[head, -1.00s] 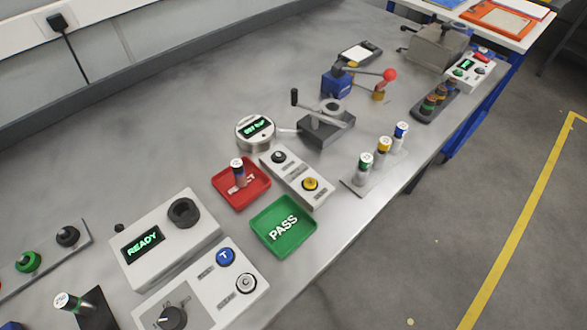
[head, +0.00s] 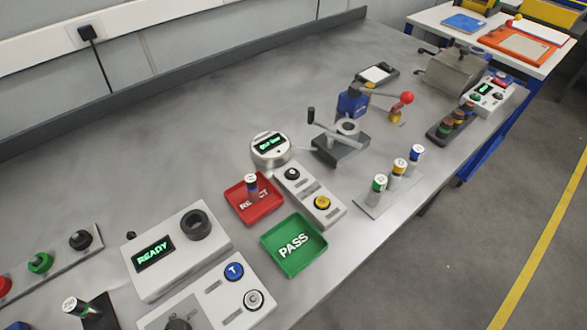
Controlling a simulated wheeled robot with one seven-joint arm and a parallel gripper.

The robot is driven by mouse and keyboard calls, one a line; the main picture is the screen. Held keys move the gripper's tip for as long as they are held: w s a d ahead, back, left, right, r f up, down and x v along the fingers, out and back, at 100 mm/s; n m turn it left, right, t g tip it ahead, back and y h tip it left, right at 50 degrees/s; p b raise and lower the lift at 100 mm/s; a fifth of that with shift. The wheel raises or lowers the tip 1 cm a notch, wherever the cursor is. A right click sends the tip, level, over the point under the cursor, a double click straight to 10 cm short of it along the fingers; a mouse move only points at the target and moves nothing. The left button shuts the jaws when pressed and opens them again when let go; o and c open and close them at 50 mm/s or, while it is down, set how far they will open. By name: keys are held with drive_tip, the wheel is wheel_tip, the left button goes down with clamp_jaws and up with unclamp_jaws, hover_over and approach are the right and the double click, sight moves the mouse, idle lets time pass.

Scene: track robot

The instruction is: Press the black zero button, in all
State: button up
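A small two-button box (head: 308,197) stands on the grey bench in the head view. A black button (head: 292,173) is at its far end and a yellow button (head: 322,203) at its near end. Their labels are too small to read, so I cannot tell for sure that this black one is the zero button. A round gauge (head: 270,149) with a lit green display stands just behind the box; its reading is unclear. Another black button (head: 80,240) sits on a strip at far left. My gripper is not in view.
A red reject tray (head: 268,208) holding a small cylinder and a green PASS tray (head: 293,245) lie beside the box. A lever fixture (head: 340,148) stands behind it. A READY unit (head: 178,250) is at left. Three capped cylinders stand on a plate (head: 372,205) at right.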

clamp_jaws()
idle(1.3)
